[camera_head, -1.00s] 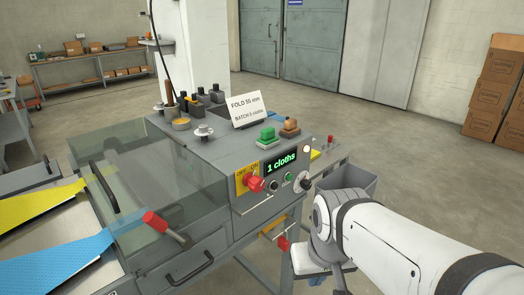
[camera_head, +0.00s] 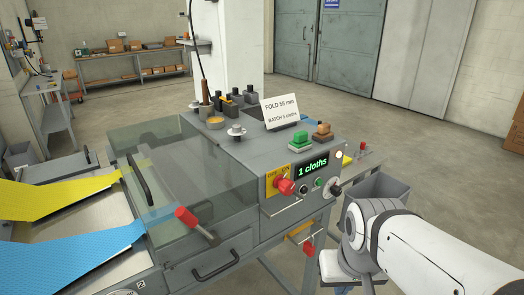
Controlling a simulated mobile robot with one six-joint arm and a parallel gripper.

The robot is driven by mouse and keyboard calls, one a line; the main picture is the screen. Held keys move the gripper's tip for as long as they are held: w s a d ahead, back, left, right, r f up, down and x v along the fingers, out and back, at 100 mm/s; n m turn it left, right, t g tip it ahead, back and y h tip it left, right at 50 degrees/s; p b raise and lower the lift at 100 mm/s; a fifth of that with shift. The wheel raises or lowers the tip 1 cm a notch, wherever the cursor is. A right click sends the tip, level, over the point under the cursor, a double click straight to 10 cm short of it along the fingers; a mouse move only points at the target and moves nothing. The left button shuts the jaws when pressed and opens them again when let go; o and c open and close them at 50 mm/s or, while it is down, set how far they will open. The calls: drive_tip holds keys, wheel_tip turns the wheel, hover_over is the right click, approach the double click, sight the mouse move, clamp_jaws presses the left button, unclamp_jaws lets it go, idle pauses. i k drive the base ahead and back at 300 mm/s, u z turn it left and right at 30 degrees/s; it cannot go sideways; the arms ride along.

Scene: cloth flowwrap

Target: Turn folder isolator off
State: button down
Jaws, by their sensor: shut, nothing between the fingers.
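The isolator is a red rotary knob (camera_head: 285,187) on a yellow plate (camera_head: 271,182) with OFF and ON lettering, on the front panel of the grey folding machine (camera_head: 262,152). Which mark the knob points to is too small to tell. A lit green display (camera_head: 312,167) beside it reads "1 cloths". My white arm comes in from the lower right, with its wrist right of and below the panel, apart from the knob. My gripper's fingers do not show; the wrist runs down to the bottom edge of the picture.
A red-tipped lever (camera_head: 186,216) stands left of the panel, by the clear guard (camera_head: 185,175). Small buttons and a black dial (camera_head: 334,188) sit right of the isolator. A red handle (camera_head: 309,250) hangs below. A grey bin (camera_head: 385,188) stands behind my wrist. Open floor lies beyond.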

sight(287, 187)
drive_tip(key=z, duration=1.05)
drive_tip(key=k, duration=0.55)
drive_tip(key=u, duration=0.5)
